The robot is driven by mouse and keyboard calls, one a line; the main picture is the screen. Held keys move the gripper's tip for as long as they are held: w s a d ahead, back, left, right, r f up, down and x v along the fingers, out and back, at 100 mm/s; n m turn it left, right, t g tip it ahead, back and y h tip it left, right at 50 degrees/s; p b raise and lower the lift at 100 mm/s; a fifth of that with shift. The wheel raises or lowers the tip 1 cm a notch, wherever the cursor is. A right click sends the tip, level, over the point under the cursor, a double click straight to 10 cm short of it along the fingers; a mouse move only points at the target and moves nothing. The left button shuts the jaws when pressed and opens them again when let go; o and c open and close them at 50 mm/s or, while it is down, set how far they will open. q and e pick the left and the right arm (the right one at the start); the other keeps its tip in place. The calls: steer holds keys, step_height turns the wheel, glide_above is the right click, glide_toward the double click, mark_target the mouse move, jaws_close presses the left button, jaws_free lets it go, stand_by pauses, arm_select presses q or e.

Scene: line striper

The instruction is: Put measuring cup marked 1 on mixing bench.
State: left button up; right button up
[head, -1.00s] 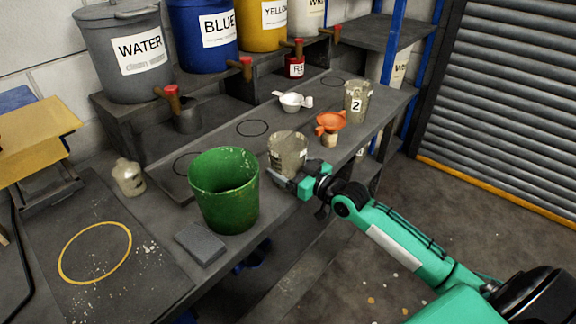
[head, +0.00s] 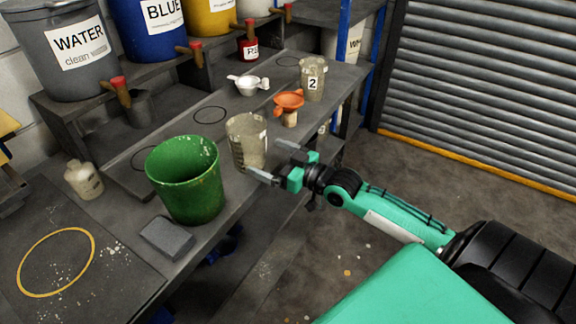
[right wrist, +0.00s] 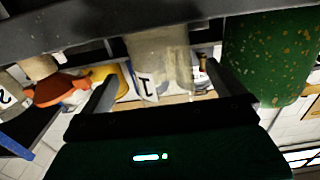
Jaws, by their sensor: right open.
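The measuring cup marked 1 (head: 239,146) is a cloudy, stained clear beaker standing upright on the dark bench. In the right wrist view the cup (right wrist: 160,50) appears upside down, its "1" label showing. My right gripper (head: 263,157) is open and empty at the cup's right side. The near finger overlaps the cup's lower right edge in the head view. In the wrist view the cup lies between the two fingers (right wrist: 163,88); I cannot tell whether they touch it. A dark bench top with a yellow ring (head: 20,262) is at lower left, with no name visible. My left gripper is not in view.
A green bucket (head: 188,185) stands close left of the cup, with a grey block (head: 167,238) before it. The yellow ring is clear inside except for light specks.

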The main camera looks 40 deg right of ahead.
steer(key=v, duration=0.3)
steer(key=shift+s, duration=0.1)
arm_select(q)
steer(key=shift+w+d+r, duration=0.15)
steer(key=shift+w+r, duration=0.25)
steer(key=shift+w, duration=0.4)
arm_select(e)
steer(key=shift+v, duration=0.9)
